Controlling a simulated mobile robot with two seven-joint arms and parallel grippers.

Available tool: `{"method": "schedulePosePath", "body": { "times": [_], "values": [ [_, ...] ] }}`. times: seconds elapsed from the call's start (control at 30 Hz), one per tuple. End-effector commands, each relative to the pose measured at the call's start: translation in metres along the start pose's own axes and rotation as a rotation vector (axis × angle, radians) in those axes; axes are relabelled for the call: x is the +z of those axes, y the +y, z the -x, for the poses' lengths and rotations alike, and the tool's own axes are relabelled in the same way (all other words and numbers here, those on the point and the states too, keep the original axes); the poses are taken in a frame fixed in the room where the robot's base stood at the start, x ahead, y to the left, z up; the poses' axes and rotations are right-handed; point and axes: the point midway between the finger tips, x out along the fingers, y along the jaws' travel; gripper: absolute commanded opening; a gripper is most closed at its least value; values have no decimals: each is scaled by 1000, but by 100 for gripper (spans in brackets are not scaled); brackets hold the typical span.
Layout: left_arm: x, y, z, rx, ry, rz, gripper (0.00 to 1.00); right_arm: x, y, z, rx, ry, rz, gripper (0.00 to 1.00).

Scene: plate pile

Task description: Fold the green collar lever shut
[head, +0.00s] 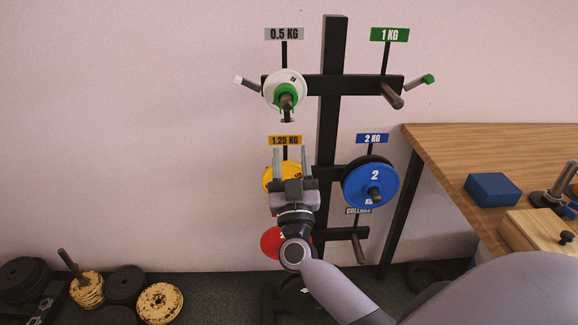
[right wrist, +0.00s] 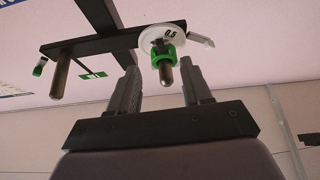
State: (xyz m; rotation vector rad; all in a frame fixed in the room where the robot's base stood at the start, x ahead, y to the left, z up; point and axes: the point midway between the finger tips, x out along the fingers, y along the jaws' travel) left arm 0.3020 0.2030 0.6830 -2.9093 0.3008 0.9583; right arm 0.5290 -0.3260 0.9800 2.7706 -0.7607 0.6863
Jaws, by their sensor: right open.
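The green collar (head: 286,95) is on the upper left peg of the rack, in front of the white 0.5 kg plate (head: 270,88). The right wrist view shows the collar (right wrist: 166,57) around the peg, against the plate (right wrist: 151,38). I cannot tell its lever or the lever's angle clearly. My right gripper (head: 291,156) is open and empty, below the collar in the head view, its fingers pointing up. In the right wrist view the peg end shows between the gripper's fingers (right wrist: 160,86), apart from both. My left gripper is not in view.
The black rack (head: 334,50) also bears a yellow plate (head: 270,178), a blue plate (head: 358,186) and a red plate (head: 270,242). A wooden table (head: 450,150) with a blue block (head: 492,189) stands right. Several plates lie on the floor left. Space left of the rack is clear.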

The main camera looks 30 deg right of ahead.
Motion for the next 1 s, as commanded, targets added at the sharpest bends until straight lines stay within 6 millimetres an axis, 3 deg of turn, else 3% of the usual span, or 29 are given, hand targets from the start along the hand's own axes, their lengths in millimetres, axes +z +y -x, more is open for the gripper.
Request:
{"method": "schedulePosePath", "body": {
  "times": [0.4, 0.7, 1.0],
  "values": [
    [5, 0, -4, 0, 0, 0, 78, 0, 0, -34, 0, 1, 0, 49],
    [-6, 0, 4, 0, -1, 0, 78, -1, 0, -59, -1, 0, 0, 49],
    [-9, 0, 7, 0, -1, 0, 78, 0, 0, -71, -2, 0, 0, 49]
  ]
}}
